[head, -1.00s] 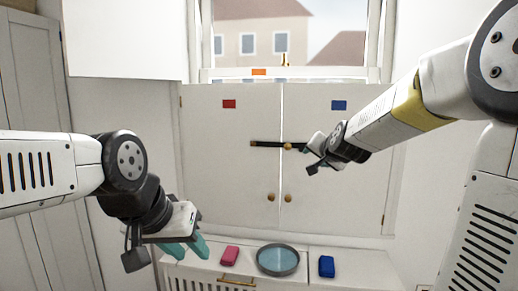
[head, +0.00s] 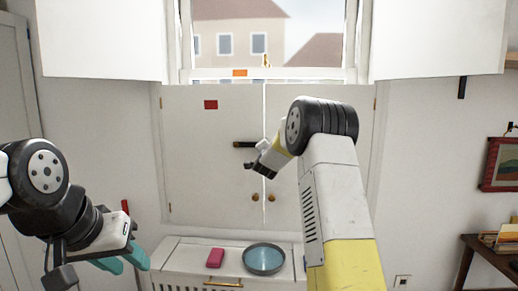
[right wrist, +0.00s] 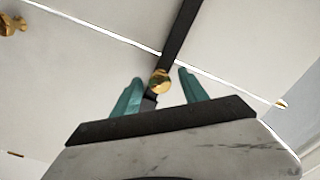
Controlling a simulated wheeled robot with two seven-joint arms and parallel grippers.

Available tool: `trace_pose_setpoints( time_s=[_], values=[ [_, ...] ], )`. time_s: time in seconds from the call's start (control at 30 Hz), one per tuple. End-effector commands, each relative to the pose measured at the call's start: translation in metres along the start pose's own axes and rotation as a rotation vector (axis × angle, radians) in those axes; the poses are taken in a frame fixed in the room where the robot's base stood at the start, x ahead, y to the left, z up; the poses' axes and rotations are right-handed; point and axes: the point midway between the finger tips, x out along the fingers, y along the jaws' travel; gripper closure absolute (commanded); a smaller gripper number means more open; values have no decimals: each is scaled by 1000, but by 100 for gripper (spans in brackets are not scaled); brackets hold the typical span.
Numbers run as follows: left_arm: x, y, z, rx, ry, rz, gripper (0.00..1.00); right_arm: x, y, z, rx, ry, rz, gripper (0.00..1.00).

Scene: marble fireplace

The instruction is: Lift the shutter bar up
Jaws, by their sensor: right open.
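The shutter bar (head: 244,145) is a dark bar lying level across the closed white shutters; in the head view only its left end shows, the rest hidden behind my right arm. In the right wrist view the bar (right wrist: 182,28) runs down to a brass knob (right wrist: 159,82) near the shutter seam. My right gripper (right wrist: 160,76) is open, its teal fingers on either side of the knob and bar end; contact cannot be told. My left gripper (head: 131,267) is open and empty, low on the left, away from the shutters.
Below the shutters a white cabinet (head: 185,250) holds a pink-red block (head: 215,258) and a round blue-grey dish (head: 264,258). Brass knobs (head: 255,197) sit low on the shutters. A wooden side table (head: 480,243) stands far right.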

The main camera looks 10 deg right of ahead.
Motion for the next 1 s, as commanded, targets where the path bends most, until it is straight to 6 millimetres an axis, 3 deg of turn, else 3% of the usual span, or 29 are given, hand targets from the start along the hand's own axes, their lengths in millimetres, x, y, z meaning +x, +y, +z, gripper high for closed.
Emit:
trace_pose_setpoints(
  time_s=[0.13, 0.43, 0.7, 1.0],
  values=[
    [0, 0, 0, 0, 0, 0, 64, 12, 0, 0, -1, 0, 0, 49],
    [0, 0, 0, 0, 0, 0, 64, 15, 0, 0, -2, -1, 1, 49],
    [0, 0, 0, 0, 0, 0, 64, 15, 1, 0, -2, -1, 1, 100],
    [0, 0, 0, 0, 0, 0, 64, 15, 2, -1, -10, -2, 3, 100]
  ],
)
